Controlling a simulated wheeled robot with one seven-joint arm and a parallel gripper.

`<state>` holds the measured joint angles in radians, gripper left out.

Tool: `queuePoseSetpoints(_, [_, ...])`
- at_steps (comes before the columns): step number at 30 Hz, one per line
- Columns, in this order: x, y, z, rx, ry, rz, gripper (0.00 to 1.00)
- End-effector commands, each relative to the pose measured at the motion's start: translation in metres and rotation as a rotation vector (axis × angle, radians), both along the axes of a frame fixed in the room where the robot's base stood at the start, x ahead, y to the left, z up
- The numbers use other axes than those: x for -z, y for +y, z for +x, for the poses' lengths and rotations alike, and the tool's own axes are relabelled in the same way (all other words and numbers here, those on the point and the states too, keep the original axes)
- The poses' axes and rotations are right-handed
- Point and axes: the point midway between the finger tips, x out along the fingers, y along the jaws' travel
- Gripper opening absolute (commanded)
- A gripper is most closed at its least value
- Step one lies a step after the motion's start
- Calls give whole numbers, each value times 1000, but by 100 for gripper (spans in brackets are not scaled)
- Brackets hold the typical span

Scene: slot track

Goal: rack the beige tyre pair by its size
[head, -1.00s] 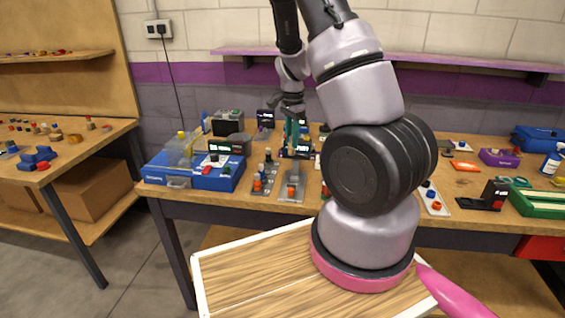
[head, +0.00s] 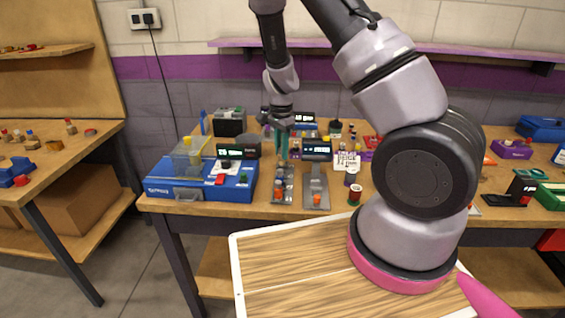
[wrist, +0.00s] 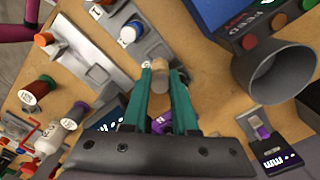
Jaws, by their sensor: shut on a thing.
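My gripper (head: 281,147) points down over the far end of the left grey plate (head: 288,170) on the bench. In the wrist view my gripper (wrist: 161,75) has its teal fingers closed on a small beige round piece (wrist: 157,77), which I take for the beige tyre pair. The fingers hide part of it. A second grey plate with an upright holder (head: 316,180) lies to the right and carries an orange piece (head: 317,200). The wrist view also shows this plate (wrist: 85,50) and a white-and-blue piece (wrist: 130,33) near the fingertips. Whether the beige piece touches anything is unclear.
A blue box (head: 215,186) with coloured knobs stands left of the plates. A dark grey cup (wrist: 275,75) is close to the fingers in the wrist view. Small displays (head: 317,151) stand behind, and a green-and-red spool (head: 355,194) stands at right.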

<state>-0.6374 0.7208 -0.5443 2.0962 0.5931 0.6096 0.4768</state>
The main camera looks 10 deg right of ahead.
Motion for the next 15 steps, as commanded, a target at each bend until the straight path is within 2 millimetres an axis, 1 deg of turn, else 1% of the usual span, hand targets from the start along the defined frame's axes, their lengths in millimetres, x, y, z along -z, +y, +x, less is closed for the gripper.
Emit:
queuePoseSetpoints(9, [38, -1, 0, 1, 1, 0, 0])
queuePoseSetpoints(12, [42, 0, 0, 0, -2, 1, 0])
queuePoseSetpoints(15, [42, 0, 1, 0, -2, 1, 0])
